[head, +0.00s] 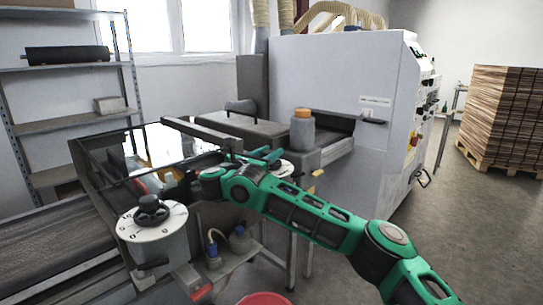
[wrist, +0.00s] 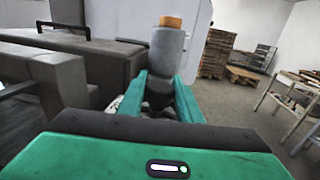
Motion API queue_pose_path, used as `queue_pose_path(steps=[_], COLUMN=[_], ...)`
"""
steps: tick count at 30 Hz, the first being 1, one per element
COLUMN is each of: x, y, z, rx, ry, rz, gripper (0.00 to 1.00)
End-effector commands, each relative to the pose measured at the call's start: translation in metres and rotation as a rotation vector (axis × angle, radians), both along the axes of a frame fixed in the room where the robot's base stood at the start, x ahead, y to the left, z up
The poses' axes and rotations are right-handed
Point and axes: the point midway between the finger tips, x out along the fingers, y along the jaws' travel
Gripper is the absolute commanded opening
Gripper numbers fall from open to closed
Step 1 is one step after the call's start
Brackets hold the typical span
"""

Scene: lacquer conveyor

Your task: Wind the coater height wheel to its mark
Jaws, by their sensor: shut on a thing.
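A pale round dial (head: 285,169) sits on the front side of the coating machine, mostly behind my arm. My gripper (head: 264,157) is at this dial, shut on the dark hand wheel (wrist: 159,101), which shows between the two green fingers in the wrist view. The fingers and arm hide most of this wheel, its dial marks and any pointer. A second black hand wheel (head: 151,209) stands on a white numbered dial (head: 153,232) at the left front, apart from my gripper. I cannot tell from labels which wheel sets the coater height.
A grey bottle with an orange cap (head: 302,130) stands just behind the gripped wheel; it also shows in the wrist view (wrist: 168,50). A large white machine housing (head: 330,85) is behind. Small bottles (head: 240,238) stand on a low shelf. Open floor lies to the right.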

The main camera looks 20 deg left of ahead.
Motion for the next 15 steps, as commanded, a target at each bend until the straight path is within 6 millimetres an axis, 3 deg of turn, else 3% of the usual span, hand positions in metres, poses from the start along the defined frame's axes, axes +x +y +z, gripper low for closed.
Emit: queue_pose_path(steps=[15], x=[0.0006], y=[0.0000], z=[0.0011], rx=[0.001], ry=[0.000], rz=[-0.052], gripper=[0.09])
